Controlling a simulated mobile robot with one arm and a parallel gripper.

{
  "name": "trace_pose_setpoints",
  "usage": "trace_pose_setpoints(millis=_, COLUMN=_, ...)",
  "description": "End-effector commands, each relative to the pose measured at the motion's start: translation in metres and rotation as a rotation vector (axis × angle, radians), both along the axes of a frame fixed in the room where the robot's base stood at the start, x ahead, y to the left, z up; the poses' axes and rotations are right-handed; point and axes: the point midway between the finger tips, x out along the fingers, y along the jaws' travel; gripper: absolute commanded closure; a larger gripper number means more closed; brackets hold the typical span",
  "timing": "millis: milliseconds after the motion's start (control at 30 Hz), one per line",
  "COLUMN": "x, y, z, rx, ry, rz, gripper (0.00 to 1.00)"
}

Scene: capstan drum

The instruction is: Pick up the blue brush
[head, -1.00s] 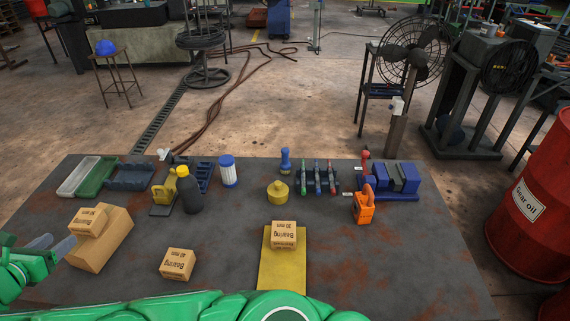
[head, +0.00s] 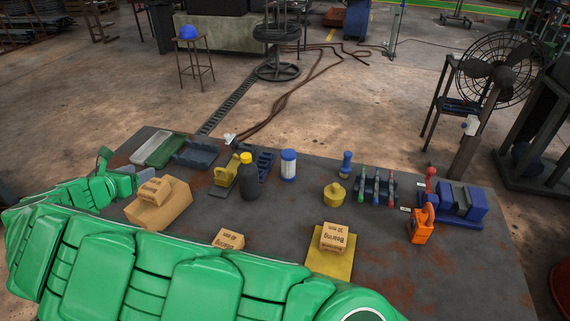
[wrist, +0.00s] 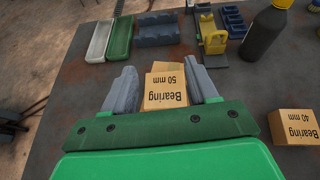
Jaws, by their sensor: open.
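A small blue upright thing with a knobbed top (head: 346,165) stands at the back of the table, between the white-and-blue canister and the rack of pens; it may be the blue brush, but bristles cannot be made out. It is out of the wrist view. My gripper (wrist: 163,86) is open and empty, with its grey fingers apart. In the head view my gripper (head: 128,176) is at the table's left, far from the blue thing. A small "Bearing 50 mm" box (wrist: 166,90) shows between and beyond the fingers.
The small box rests on a larger carton (head: 165,207). A dark bottle (head: 250,180), a yellow pot (head: 334,195), an orange tool (head: 421,225) and a blue vise (head: 462,203) stand on the grey table (head: 290,215). My green arm hides the table's front.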

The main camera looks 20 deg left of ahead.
Motion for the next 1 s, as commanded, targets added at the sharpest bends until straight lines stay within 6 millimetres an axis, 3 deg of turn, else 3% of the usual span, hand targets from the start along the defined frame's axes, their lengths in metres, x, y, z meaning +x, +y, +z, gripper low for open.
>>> trace_pose_setpoints(millis=467, x=0.165, y=-0.054, z=-0.008, rx=-0.049, ry=0.045, rz=0.176, gripper=0.42)
trace_pose_setpoints(millis=700, x=0.236, y=-0.102, z=-0.015, rx=-0.073, ry=0.067, rz=0.272, gripper=0.42)
trace_pose_setpoints(millis=1000, x=0.306, y=-0.175, z=-0.019, rx=-0.092, ry=0.085, rz=0.398, gripper=0.42)
